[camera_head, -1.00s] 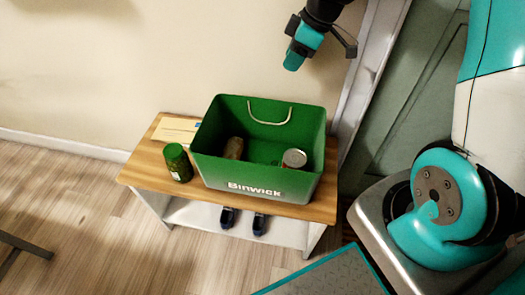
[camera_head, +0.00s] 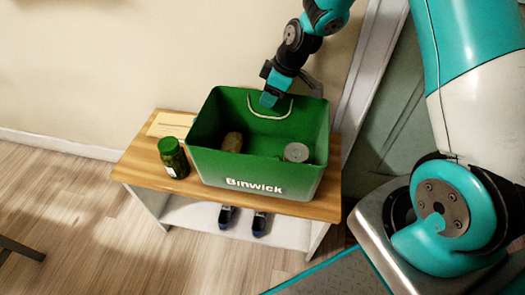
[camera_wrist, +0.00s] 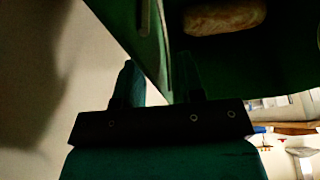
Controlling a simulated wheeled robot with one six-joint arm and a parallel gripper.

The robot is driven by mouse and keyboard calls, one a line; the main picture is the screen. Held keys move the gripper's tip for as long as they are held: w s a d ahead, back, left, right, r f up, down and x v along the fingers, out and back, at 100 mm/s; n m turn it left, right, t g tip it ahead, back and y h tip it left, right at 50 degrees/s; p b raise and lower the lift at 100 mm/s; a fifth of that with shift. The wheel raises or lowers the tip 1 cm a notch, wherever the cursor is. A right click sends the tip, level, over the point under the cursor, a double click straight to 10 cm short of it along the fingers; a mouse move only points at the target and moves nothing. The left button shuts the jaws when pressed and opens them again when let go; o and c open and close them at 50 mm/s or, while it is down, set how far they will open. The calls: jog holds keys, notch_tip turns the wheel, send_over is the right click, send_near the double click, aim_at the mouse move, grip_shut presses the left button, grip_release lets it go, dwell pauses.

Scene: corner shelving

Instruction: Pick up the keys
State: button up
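I see no keys in either view. The floor of the green bin (camera_head: 245,183) is partly hidden by its front wall and the things in it. My gripper (camera_head: 288,92) is over the back rim of the bin, near its pale wire handle (camera_head: 262,116). In the wrist view my gripper (camera_wrist: 160,80) has its two fingers apart, with the bin's wall and rim beyond or between them; I cannot tell whether they touch. Nothing is seen held.
The bin stands on a wooden-topped bench (camera_head: 137,172). In it are a brownish rounded thing (camera_head: 232,142) and a can (camera_head: 296,152). A green jar (camera_head: 173,157) and a flat pale item (camera_head: 170,124) are left of it. Dark shoes (camera_head: 226,215) sit on the lower shelf.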

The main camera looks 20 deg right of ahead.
jog(key=shift+w+a+f, duration=0.2)
jog(key=shift+a+f, duration=0.05)
jog(key=shift+f, duration=0.4)
grip_shut()
dwell(0.9)
